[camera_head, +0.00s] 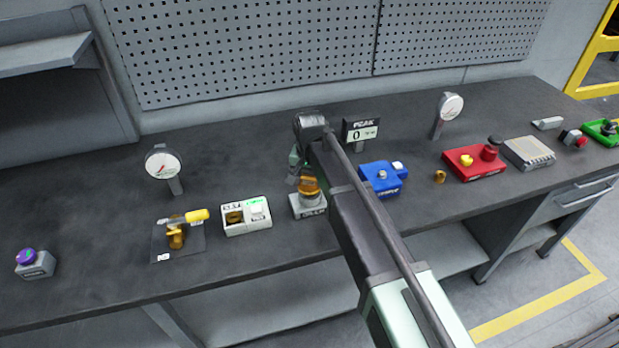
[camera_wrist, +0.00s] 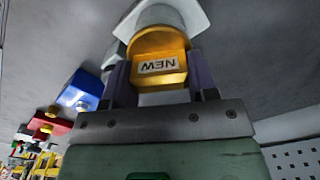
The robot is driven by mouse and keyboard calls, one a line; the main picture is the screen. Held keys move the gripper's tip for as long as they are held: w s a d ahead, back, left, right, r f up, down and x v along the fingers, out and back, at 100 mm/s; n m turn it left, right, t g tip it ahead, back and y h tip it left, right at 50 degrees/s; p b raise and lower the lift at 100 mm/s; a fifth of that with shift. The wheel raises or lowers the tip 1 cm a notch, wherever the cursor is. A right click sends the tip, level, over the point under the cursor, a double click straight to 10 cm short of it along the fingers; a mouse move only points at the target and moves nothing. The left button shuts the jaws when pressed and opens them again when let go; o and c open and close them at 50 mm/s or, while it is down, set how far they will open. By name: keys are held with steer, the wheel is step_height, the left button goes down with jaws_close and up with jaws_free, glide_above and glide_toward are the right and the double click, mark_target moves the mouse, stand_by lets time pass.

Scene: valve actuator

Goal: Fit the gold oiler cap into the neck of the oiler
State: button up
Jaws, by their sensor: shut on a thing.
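The gold cap (camera_wrist: 148,45) fills the space between my fingers in the wrist view and bears a "NEW" label. My gripper (camera_wrist: 158,82) is shut on it. In the head view the gold cap (camera_head: 308,187) is right above a grey device with a labelled base (camera_head: 309,211), which appears to be the oiler. In the wrist view a pale cylinder (camera_wrist: 160,15) on a light base lies just beyond the cap, in line with it. The cap hides the neck, so I cannot tell whether it is seated or only touching. My arm partly covers the fingers in the head view.
A white two-compartment tray (camera_head: 262,226) with a gold piece stands left of the device. A yellow-handled valve (camera_head: 176,238) is farther left. A blue box (camera_head: 382,178) stands close on the right, with a red box (camera_head: 474,163) beyond. A PEAK display (camera_head: 361,131) stands behind.

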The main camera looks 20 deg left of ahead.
mark_target(310, 176)
steer(key=shift+f+b, duration=0.95)
steer(key=shift+f, duration=0.05)
steer(key=o, duration=1.1)
steer(key=shift+r, duration=0.15)
step_height(310, 176, up, 11)
steer(key=p, duration=1.1)
steer(key=shift+f, duration=0.2)
